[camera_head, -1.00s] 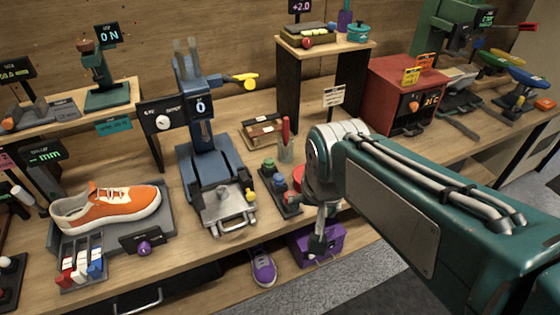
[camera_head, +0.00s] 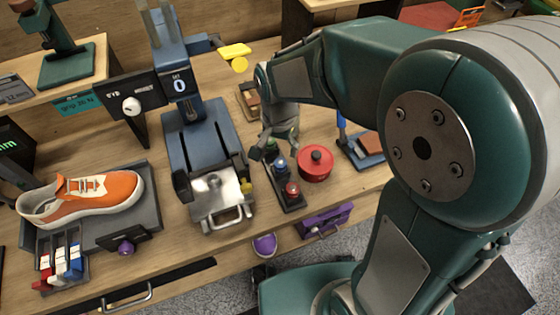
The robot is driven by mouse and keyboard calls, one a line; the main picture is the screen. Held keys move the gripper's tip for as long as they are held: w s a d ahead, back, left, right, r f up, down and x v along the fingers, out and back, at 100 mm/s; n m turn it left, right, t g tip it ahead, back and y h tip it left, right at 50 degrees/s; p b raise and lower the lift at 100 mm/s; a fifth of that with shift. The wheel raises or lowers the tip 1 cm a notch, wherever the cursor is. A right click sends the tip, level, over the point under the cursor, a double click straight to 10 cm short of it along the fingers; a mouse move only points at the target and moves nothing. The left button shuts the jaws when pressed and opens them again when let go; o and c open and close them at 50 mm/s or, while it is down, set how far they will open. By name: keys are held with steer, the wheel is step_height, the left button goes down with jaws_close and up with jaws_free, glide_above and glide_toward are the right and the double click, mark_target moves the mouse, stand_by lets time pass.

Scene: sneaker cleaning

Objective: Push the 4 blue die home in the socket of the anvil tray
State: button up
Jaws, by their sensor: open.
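A green-topped die is partly hidden behind my gripper. No number is readable on the blue die. The silver anvil tray (camera_head: 213,204), with a loop handle, sits at the foot of the press (camera_head: 202,145); its socket is too small to make out. My gripper (camera_head: 272,153) is open, pointing down over the rear of the rack, close to the blue die. I cannot tell whether it touches anything.
A red lidded pot (camera_head: 315,164) stands just right of the rack. A yellow knob (camera_head: 247,187) juts out beside the tray. An orange sneaker (camera_head: 85,196) lies on a grey stand at the left.

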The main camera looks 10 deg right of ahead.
mark_target(280, 162)
step_height(280, 162, down, 7)
steer(key=shift+d, duration=0.15)
steer(key=shift+c, duration=0.3)
jaws_close()
